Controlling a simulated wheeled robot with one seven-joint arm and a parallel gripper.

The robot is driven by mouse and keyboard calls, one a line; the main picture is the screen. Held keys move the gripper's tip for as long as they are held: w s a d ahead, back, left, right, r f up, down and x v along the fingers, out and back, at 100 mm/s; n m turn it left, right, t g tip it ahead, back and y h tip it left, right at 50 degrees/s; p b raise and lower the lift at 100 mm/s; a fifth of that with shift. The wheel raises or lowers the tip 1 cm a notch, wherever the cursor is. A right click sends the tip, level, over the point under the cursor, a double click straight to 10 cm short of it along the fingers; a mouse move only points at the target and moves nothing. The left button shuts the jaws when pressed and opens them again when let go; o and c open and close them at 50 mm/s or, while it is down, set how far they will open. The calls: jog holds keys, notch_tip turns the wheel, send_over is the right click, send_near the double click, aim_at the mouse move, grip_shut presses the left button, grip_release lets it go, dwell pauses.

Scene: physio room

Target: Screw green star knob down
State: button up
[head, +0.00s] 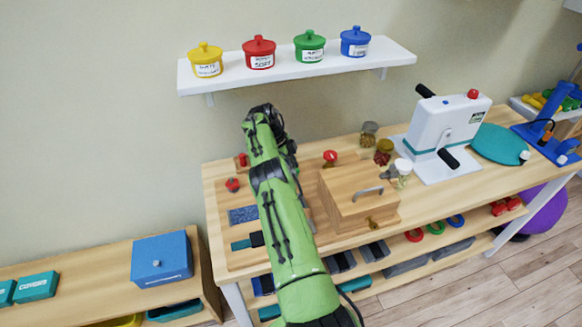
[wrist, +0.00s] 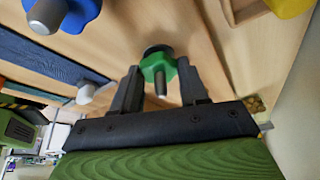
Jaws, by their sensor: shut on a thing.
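The green star knob (wrist: 157,66) shows in the wrist view, between the two dark fingers of my gripper (wrist: 158,76). The fingers are shut on it from both sides. A grey metal shaft (wrist: 161,85) stands out of the knob's middle towards the camera. The wooden surface lies behind the knob; I cannot tell how far the knob is from it. In the head view my green arm reaches over the workbench and hides the knob and the fingertips.
A blue knob (wrist: 76,12) and a yellow part (wrist: 289,6) are nearby in the wrist view. In the head view, red knobs (head: 232,184) (head: 330,156) stand on the bench, with a wooden box (head: 358,194) right of my arm. A shelf (head: 300,69) with coloured pots hangs above.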

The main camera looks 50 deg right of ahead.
jog(key=shift+w+r, duration=0.1)
jog(key=shift+r, duration=0.15)
jog(key=o, duration=0.8)
jog(key=shift+o, duration=1.4)
jog(key=shift+f, duration=0.15)
